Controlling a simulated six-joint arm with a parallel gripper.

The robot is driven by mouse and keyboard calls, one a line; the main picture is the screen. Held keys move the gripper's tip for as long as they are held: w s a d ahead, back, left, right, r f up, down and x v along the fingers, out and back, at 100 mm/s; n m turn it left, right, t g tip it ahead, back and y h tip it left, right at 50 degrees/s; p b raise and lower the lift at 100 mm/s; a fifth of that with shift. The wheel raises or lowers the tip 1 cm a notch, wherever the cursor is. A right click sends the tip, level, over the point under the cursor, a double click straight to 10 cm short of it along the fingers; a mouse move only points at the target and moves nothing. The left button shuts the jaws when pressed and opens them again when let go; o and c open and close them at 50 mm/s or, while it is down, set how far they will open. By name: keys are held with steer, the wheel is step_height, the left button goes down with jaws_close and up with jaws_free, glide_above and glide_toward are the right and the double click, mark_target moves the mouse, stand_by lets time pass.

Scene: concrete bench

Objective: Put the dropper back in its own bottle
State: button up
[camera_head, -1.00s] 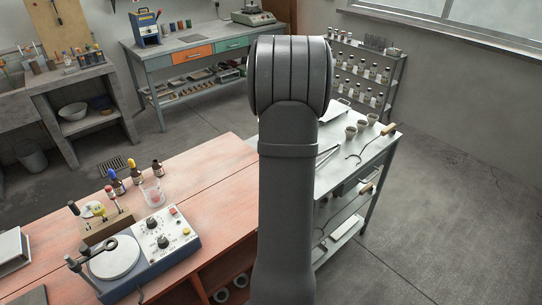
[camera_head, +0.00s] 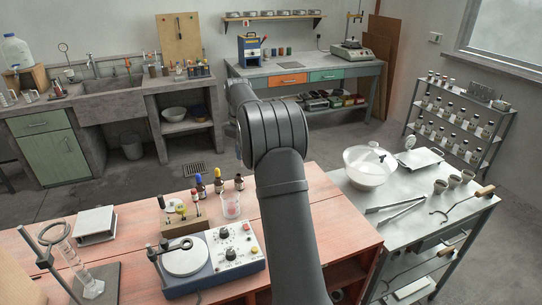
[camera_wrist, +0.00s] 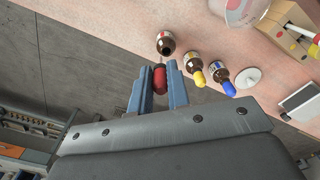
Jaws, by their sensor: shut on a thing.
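In the wrist view my gripper (camera_wrist: 158,76) is shut on the dropper (camera_wrist: 159,79), whose red bulb shows between the fingers. Its glass part is mostly hidden. An open brown bottle (camera_wrist: 166,43) stands just beyond the fingertips, its dark mouth uncovered; whether the dropper's tip is over the mouth I cannot tell. In the head view the open bottle (camera_head: 239,184) is at the right of the row, beside my arm. My gripper is hidden behind the arm there.
A yellow-topped bottle (camera_wrist: 194,66) and a blue-topped bottle (camera_wrist: 222,79) stand close beside the open one. A white dish (camera_wrist: 248,77) lies past them. A glass beaker (camera_head: 230,205) and a hotplate device (camera_head: 210,262) stand nearer on the red bench (camera_head: 130,215).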

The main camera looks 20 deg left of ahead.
steer(key=shift+s+a+f+n, duration=0.2)
steer(key=shift+a+f, duration=0.1)
steer(key=shift+f, duration=0.45)
steer(key=shift+s+a+f+n, duration=0.15)
steer(key=shift+a+f, duration=0.15)
steer(key=shift+f, duration=0.4)
steer(key=shift+f, duration=1.05)
steer(key=shift+f, duration=1)
steer(key=o, duration=1.1)
